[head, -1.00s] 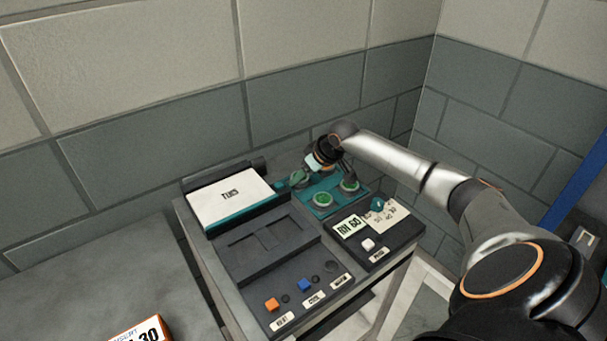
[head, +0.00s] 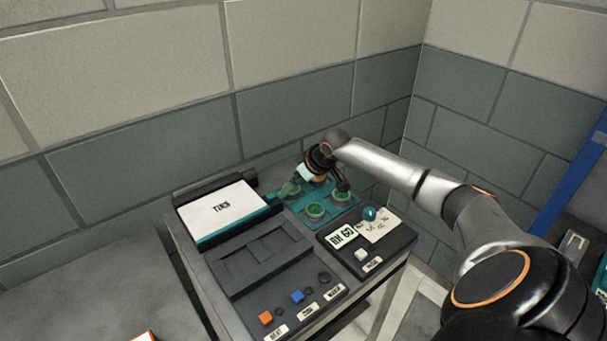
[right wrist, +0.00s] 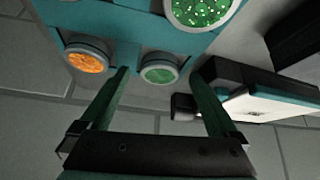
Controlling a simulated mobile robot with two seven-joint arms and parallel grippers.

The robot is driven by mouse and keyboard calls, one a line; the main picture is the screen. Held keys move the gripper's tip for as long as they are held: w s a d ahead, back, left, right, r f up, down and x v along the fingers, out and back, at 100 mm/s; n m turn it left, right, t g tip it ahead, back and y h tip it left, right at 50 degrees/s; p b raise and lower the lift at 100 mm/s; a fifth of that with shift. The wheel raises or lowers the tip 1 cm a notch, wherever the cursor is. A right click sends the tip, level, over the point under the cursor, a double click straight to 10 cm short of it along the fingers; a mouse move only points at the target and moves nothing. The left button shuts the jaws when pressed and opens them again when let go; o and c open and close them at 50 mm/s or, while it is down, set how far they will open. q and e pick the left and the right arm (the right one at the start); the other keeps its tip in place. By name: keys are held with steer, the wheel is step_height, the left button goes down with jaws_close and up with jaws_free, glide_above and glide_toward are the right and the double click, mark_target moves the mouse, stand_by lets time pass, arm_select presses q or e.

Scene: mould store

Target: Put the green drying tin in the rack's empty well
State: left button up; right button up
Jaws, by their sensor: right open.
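The teal rack (head: 303,212) stands at the back of the bench and also shows in the right wrist view (right wrist: 122,28). A green tin (right wrist: 160,74) sits at the rack's edge, between my right gripper's fingertips, with gaps on both sides; in the head view it is at the rack's left (head: 290,189). Two more green tins (head: 316,211) (head: 341,196) and an orange tin (right wrist: 86,60) are in the rack. My right gripper (right wrist: 160,73) is open over it and partly hides the rack in the head view. I see no empty well. My left gripper is not in view.
A white-topped box marked TINS (head: 222,209) stands left of the rack. A dark control panel with orange (head: 265,317) and blue buttons is in front. Block walls close off the back.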

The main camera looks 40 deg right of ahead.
steer(key=v, duration=1.2)
